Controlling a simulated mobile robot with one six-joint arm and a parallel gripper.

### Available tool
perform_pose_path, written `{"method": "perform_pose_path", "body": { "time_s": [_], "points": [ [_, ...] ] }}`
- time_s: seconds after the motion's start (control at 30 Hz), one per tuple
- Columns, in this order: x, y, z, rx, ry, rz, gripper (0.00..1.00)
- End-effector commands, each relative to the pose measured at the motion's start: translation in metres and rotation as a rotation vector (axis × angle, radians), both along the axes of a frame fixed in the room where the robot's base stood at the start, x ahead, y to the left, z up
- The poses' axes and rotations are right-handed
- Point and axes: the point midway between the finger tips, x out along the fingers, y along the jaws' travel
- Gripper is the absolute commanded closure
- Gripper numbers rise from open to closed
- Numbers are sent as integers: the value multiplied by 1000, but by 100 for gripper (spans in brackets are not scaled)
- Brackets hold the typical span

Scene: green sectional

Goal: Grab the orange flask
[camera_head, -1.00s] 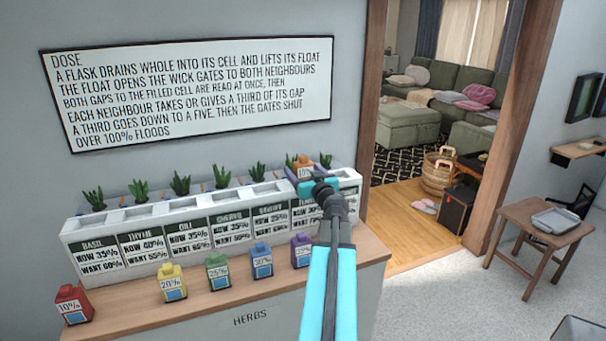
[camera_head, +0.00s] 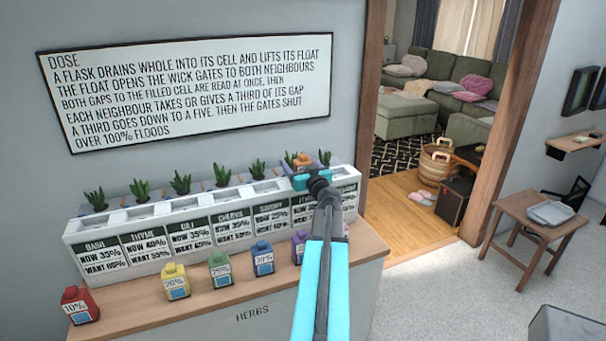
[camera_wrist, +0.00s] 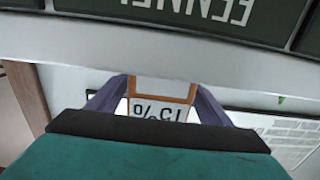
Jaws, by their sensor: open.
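The orange flask (camera_head: 302,159) shows as a small orange patch above the right part of the planter, largely hidden by my gripper (camera_head: 304,172). In the wrist view the orange flask (camera_wrist: 161,108) is framed between my two dark purple fingers, its white percent label facing the camera upside down. My gripper (camera_wrist: 158,100) is open, with one finger on each side of the flask. I cannot tell whether the fingers touch it, nor what the flask rests on.
A white planter (camera_head: 70,250) with labelled cells and several plants stands on the herbs counter (camera_head: 215,300). Red (camera_head: 79,305), yellow (camera_head: 174,282), green (camera_head: 220,268), blue (camera_head: 263,257) and purple (camera_head: 299,245) flasks line its front.

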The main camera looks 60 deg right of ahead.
Motion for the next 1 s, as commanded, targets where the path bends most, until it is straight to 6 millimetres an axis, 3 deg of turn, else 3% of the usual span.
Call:
{"method": "perform_pose_path", "body": {
  "time_s": [0.17,0.47,1.0],
  "points": [
    [-1,-1,0,0,0,-2,27],
    [-2,-2,0,0,0,-3,76],
    [-3,-2,9,-2,-1,-3,77]
  ]
}}
